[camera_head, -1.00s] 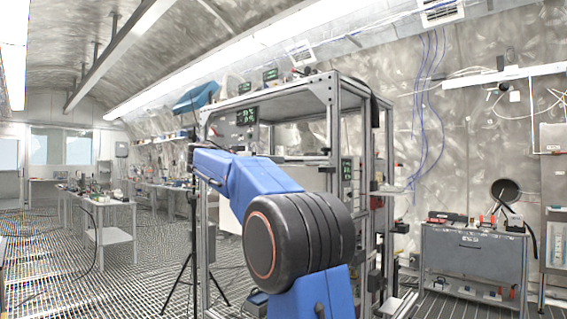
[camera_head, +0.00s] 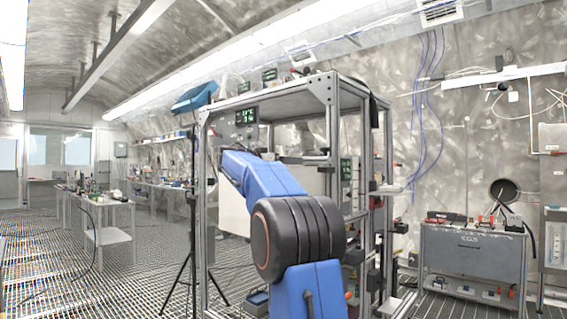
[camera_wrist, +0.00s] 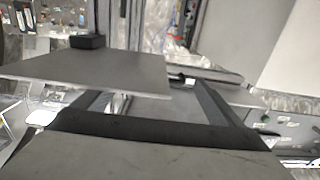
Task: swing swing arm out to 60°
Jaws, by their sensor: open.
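My gripper (camera_wrist: 150,98) shows in the wrist view as two dark fingers spread apart, with nothing visibly held between them. A flat grey plate (camera_wrist: 100,72) crosses the left finger. A dark block (camera_wrist: 88,41) with an upright post stands at the plate's far edge. I cannot tell whether this plate belongs to the swing arm, and I cannot pick out the swing arm for sure in either view. In the head view my blue arm reaches to the aluminium-profile frame (camera_head: 330,130). My gripper is hidden there, beyond the arm's far end.
A thin dark tripod stand (camera_head: 192,200) stands close left of the frame. A grey cabinet (camera_head: 472,250) with tools on top is at the right wall. A small table (camera_head: 108,225) is at left. The grated floor between table and tripod is clear.

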